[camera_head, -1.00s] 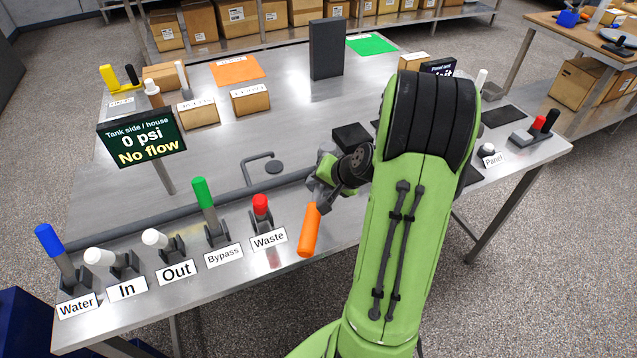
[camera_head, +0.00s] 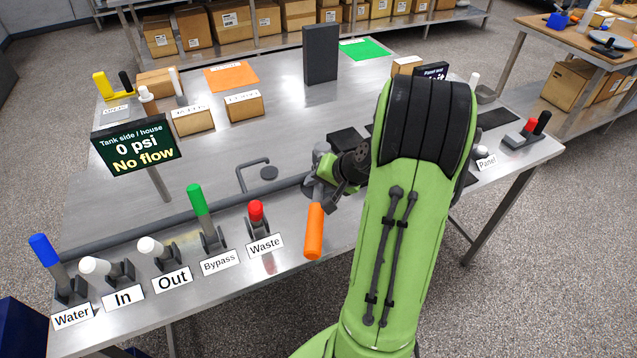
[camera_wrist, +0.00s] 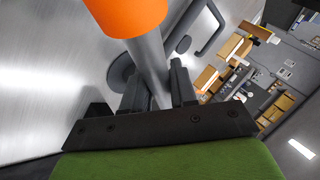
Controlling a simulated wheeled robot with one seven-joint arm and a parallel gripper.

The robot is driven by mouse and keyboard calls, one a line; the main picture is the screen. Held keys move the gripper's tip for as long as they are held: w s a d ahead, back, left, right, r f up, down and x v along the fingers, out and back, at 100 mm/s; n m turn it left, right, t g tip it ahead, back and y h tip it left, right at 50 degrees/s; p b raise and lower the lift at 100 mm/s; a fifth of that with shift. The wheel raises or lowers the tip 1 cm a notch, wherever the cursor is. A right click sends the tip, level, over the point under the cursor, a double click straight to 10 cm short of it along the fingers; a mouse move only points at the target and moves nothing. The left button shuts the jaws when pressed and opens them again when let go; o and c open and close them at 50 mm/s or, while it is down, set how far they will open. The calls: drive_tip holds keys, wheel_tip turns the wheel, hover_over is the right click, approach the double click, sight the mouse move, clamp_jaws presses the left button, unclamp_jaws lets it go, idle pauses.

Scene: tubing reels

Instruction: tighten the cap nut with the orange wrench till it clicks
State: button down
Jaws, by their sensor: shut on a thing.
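The orange wrench (camera_head: 314,232) has an orange handle that hangs toward the front edge of the bench in the head view. In the wrist view its orange end (camera_wrist: 125,12) is at the top, with a grey shaft running down between the jaws. My gripper (camera_wrist: 158,85) is shut on the wrench's grey shaft; in the head view it (camera_head: 322,178) is partly hidden by my own green arm. The cap nut cannot be made out; the wrench's far end is hidden behind the gripper.
Labelled levers line the front edge, with the red Waste lever (camera_head: 257,212) closest to the wrench. A sign (camera_head: 137,144) reads "0 psi, No flow". A bent grey handle (camera_head: 252,172) lies behind the levers. A dark upright block (camera_head: 321,53) stands at the back.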

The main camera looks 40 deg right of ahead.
drive_tip(key=shift+r+p, duration=1.7)
drive_tip(key=shift+r, duration=0.8)
